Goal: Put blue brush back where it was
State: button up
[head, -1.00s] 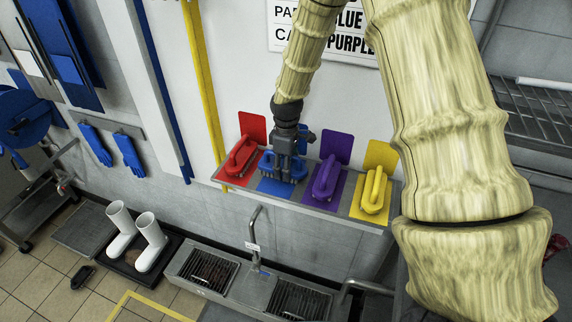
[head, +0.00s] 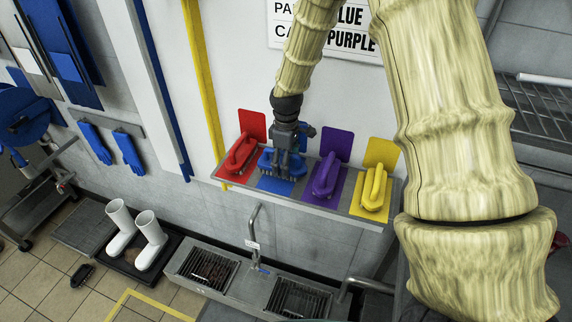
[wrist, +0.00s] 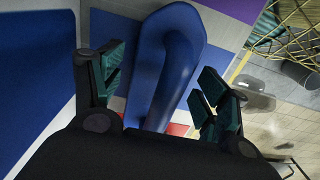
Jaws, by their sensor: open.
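The blue brush (head: 268,163) sits on the shelf over the blue mat (head: 275,186), between the red brush and the purple brush. My gripper (head: 282,166) is right at it and hides part of it. In the wrist view the blue brush (wrist: 172,62) lies between the spread fingers of my gripper (wrist: 160,92), with a gap on both sides. The gripper is open. Whether the brush's underside rests fully on the mat is hidden.
A red brush (head: 241,153), a purple brush (head: 325,176) and a yellow brush (head: 375,189) stand on the same shelf (head: 340,214), each on its own coloured mat. A metal sink (head: 255,283) with a tap lies below. White boots (head: 150,240) stand at lower left.

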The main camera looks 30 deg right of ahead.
jog(key=shift+w+d+r+b, duration=0.1)
jog(key=shift+r+b, duration=2.1)
jog(key=shift+r, duration=3.35)
